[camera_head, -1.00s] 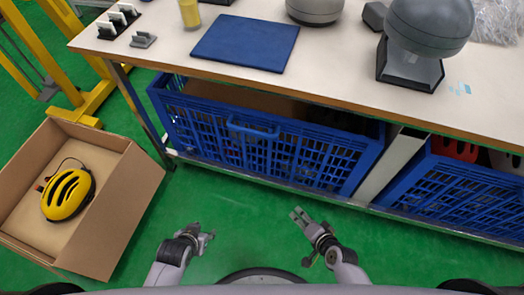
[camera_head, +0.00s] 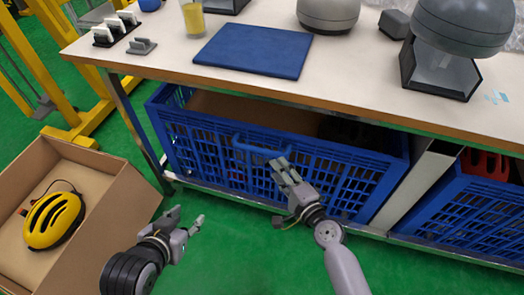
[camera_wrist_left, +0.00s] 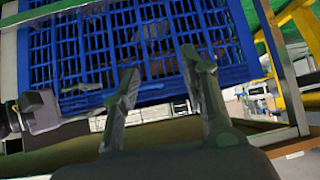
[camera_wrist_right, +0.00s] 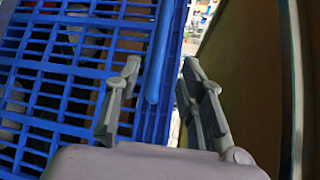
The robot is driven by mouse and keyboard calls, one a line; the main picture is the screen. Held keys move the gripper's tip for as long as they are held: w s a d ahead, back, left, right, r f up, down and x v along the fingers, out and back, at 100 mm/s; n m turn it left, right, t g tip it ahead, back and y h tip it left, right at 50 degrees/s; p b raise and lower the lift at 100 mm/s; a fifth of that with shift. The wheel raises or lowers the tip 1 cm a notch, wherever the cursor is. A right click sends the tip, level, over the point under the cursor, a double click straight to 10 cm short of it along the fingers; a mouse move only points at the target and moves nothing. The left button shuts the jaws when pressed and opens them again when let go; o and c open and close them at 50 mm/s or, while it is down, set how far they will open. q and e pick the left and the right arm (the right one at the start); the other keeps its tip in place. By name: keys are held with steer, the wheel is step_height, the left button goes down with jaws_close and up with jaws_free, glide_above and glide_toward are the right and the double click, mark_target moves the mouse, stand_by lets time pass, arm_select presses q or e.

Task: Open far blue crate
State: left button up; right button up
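A blue slatted crate (camera_head: 190,120) stands under the left part of the workbench, with a blue bar handle (camera_head: 262,146) on its front. A second blue crate (camera_head: 462,215) stands further right under the bench. My right gripper (camera_head: 283,166) is open just in front of the left crate's handle. In the right wrist view the handle bar (camera_wrist_right: 160,60) lies between the spread fingers (camera_wrist_right: 160,90); contact cannot be told. My left gripper (camera_head: 187,221) is open and empty, low in front of the left crate. Its spread fingers (camera_wrist_left: 160,65) point at the crate's slats (camera_wrist_left: 80,55).
The workbench top (camera_head: 350,75) overhangs the crates and carries a blue mat (camera_head: 253,46) and lamp-like grey devices. A cardboard box (camera_head: 120,215) with a yellow helmet (camera_head: 54,220) stands on the left. A bench leg (camera_head: 138,125) is beside the left crate. Green floor is clear in front.

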mark_target(264, 151)
steer(key=b+x, duration=0.1)
steer(key=x, duration=0.8)
steer(key=shift+w+a+f+b, duration=0.1)
steer(key=shift+w+b, duration=0.15)
steer(key=shift+b, duration=0.05)
steer(key=shift+w+a, duration=0.25)
steer(key=shift+w, duration=0.2)
arm_select(q)
steer(key=w+d+r+t+h, duration=0.1)
steer(key=w+d+r+t, duration=0.1)
steer(key=w+r+t, duration=0.3)
step_height(264, 151, up, 2)
steer(key=shift+w+d+r+h, duration=0.1)
steer(key=shift+w+d+h, duration=0.15)
steer(key=shift+h, duration=0.05)
arm_select(e)
steer(key=shift+c, duration=0.2)
jaws_close()
